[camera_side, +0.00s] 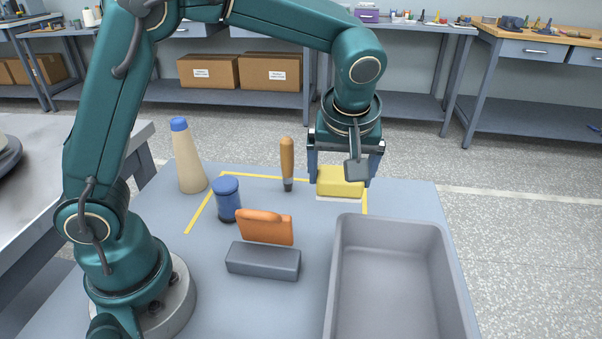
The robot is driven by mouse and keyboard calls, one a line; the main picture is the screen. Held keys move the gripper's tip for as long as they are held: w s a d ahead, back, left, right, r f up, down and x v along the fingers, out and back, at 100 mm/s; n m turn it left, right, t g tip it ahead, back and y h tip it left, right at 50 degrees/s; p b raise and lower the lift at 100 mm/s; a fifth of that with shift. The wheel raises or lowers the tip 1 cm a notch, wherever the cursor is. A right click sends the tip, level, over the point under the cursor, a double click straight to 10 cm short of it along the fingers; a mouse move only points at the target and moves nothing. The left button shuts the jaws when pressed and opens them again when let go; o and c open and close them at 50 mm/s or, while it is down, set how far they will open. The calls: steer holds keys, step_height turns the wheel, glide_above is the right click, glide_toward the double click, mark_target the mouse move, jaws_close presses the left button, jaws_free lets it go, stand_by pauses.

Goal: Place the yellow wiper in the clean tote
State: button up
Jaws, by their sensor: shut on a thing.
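The yellow wiper (338,184) is a yellow block with a pale layer along its underside. It is near the back right corner of the yellow tape outline. My gripper (341,175) points down with one finger on each side of the wiper and is shut on it. Part of the wiper is hidden behind the right finger and a grey part of my wrist. I cannot tell whether its underside touches the table. A grey open tote (341,275) stands in front of it at the right, and its visible inside is empty.
Left of my gripper stand a screwdriver-like tool with an orange handle (287,160), a blue jar (227,200) and a beige bottle with a blue cap (190,158).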

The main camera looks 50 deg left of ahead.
steer(key=shift+s+d+r+m, duration=0.1)
steer(key=shift+s+d+m, duration=0.1)
steer(key=shift+d, duration=0.45)
steer(key=shift+s+d+m, duration=0.1)
steer(key=shift+s+d, duration=0.1)
steer(key=shift+d, duration=0.4)
steer(key=d+f, duration=0.2)
steer(key=d, duration=0.1)
steer(key=d+f, duration=0.2)
steer(key=d, duration=0.2)
steer(key=d+f, duration=0.2)
steer(key=d, duration=0.1)
steer(key=shift+s+d+f, duration=0.1)
steer(key=shift+d+f, duration=0.15)
steer(key=shift+d, duration=0.15)
steer(key=shift+f, duration=2)
steer(key=shift+f, duration=0.15)
steer(key=o, duration=1.1)
steer(key=shift+c, duration=0.2)
